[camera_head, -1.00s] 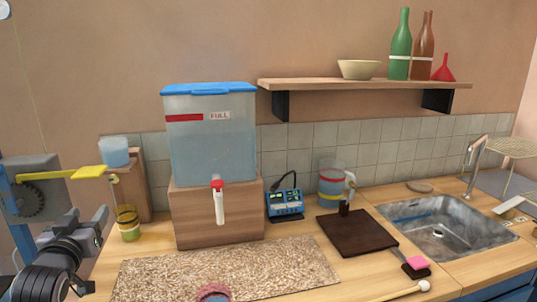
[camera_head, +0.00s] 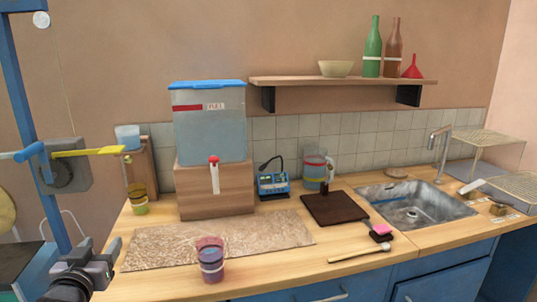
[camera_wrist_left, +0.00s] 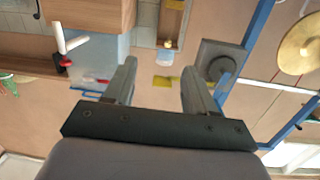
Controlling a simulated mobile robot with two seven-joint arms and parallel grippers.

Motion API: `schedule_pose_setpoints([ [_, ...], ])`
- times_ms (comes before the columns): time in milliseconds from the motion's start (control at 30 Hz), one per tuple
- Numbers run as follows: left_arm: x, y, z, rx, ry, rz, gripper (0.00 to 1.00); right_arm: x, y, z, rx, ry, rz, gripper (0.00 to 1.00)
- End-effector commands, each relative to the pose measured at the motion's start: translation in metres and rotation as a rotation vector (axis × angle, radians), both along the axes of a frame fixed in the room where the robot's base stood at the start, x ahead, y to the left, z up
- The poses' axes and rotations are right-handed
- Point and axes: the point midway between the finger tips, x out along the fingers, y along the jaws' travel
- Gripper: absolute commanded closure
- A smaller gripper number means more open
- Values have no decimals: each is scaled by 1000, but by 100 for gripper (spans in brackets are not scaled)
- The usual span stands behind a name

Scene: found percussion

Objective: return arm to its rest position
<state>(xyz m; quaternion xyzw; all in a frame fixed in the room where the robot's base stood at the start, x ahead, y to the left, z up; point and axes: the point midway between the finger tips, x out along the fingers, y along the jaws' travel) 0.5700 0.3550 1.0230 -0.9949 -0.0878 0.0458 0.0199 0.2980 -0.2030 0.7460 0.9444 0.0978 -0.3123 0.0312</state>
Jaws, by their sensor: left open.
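My left gripper (camera_head: 101,247) is at the lower left of the head view, to the left of the counter's speckled mat. Its jaws are apart with nothing between them. In the left wrist view the two fingers (camera_wrist_left: 160,72) are spread and empty, with the dispenser and wall appearing upside down beyond them. My right gripper does not show.
A purple-red cup (camera_head: 210,262) stands at the front of the speckled mat (camera_head: 270,230). A water dispenser (camera_head: 208,135) stands on a wooden block (camera_head: 205,195). A blue frame (camera_head: 22,110) with a yellow lever (camera_head: 90,152) rises at left. A cymbal (camera_wrist_left: 299,48) shows in the wrist view.

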Motion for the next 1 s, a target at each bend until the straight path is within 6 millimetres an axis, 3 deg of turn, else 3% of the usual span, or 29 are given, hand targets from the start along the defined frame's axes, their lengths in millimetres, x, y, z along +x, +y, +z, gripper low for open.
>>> schedule_pose_setpoints([
  [33,-10,-9,-25,7,41,-22,45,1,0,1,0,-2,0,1],
  [267,-74,-58,-133,25,223,-141,45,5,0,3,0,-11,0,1],
  [500,-175,-112,-226,5,410,-268,45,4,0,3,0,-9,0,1],
  [600,-215,-130,-249,-10,471,-308,45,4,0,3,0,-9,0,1],
  [733,-251,-145,-267,-28,522,-341,45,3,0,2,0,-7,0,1],
  [833,-266,-151,-273,-35,543,-353,45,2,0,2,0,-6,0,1],
  [1000,-270,-153,-274,-38,547,-357,45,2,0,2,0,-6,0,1],
])
